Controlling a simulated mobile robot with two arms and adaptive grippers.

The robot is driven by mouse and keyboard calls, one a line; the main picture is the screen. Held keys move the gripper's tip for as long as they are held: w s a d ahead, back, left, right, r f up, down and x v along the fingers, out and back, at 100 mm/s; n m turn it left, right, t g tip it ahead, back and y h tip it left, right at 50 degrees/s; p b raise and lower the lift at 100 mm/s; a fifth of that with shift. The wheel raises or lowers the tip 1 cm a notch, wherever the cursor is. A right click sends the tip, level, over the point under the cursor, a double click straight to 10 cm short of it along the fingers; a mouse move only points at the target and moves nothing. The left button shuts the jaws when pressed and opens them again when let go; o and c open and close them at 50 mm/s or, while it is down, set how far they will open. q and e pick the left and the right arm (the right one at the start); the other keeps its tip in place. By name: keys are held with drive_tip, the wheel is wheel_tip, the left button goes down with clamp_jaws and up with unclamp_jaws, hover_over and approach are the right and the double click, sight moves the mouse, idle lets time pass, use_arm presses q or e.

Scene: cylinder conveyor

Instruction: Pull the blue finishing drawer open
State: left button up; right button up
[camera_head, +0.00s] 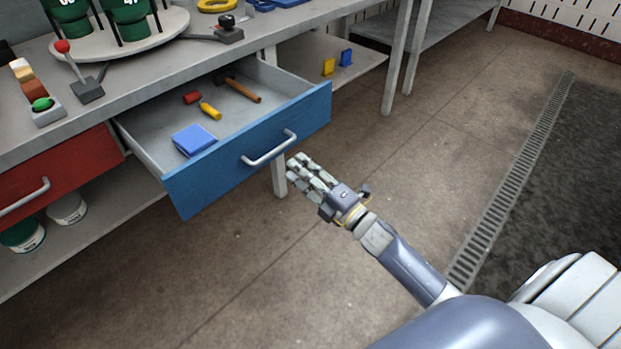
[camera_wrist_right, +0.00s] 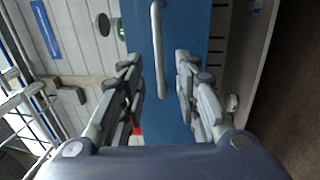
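The blue finishing drawer (camera_head: 245,150) stands pulled out from the workbench in the head view, its inside showing. Its grey bar handle (camera_head: 270,149) is on the blue front. My right gripper (camera_head: 299,168) is just in front of the drawer, to the right of the handle and apart from it. In the right wrist view the right gripper (camera_wrist_right: 158,75) has its fingers spread, with the blue front (camera_wrist_right: 180,35) and the handle (camera_wrist_right: 157,50) ahead between them. Nothing is held. My left gripper does not show.
A red drawer (camera_head: 60,170) is shut at the left. The floor in front is clear.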

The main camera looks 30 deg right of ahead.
drive_tip(key=v, duration=0.3)
drive_tip(key=shift+s+d, duration=0.1)
drive_tip(key=shift+s, duration=0.1)
drive_tip(key=shift+f, duration=0.1)
